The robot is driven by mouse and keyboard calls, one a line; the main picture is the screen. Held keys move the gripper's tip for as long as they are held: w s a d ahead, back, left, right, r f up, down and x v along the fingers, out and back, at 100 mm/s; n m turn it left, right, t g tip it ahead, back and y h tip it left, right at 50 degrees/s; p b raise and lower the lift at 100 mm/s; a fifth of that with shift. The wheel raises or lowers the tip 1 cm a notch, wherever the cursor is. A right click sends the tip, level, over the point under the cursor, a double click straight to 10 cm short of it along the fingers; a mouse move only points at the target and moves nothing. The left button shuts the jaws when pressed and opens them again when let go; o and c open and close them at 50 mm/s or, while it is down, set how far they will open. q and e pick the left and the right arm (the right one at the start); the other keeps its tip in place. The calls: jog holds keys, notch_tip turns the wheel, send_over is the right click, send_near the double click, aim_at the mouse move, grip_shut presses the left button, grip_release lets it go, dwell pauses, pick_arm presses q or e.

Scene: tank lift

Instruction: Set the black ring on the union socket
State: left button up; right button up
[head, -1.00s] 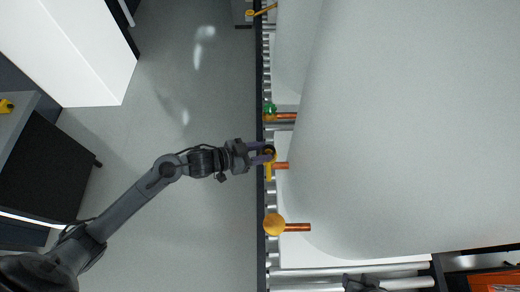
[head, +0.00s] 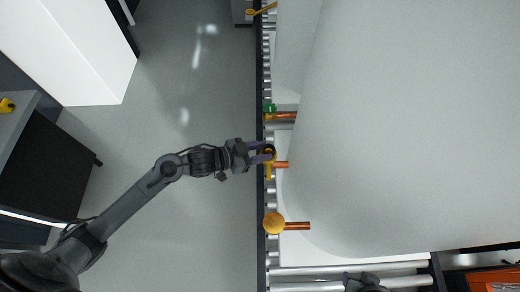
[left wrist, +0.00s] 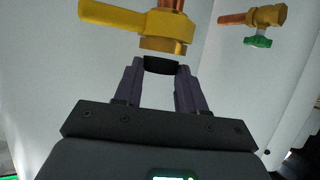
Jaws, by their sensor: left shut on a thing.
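My left gripper (head: 268,153) is shut on the black ring (left wrist: 160,65), which sits between its fingertips in the left wrist view. Just beyond the ring is the union socket (left wrist: 162,45), the round brass end of a yellow-handled valve (left wrist: 140,25) on a copper pipe. A thin pale gap shows between ring and socket there, so they look lined up but apart. In the head view the gripper overlaps this valve, and the ring is mostly hidden. A dark part at the bottom edge (head: 364,282) looks like my right arm; its fingers cannot be made out.
The large white tank (head: 420,120) fills the right side, above rollers. Open floor (head: 190,110) lies left of the rail.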

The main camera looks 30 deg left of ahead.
pick_arm(q)
jog(key=shift+p, duration=0.4)
dwell(0.7)
jog(key=shift+f, duration=0.45)
jog(key=o, duration=1)
jog(key=shift+o, duration=0.5)
jog(key=shift+s+a+r, duration=0.15)
jog(key=shift+s+a, duration=0.05)
jog(key=v, duration=1)
jog(key=shift+r+p, duration=0.2)
jog(key=shift+p, duration=0.1)
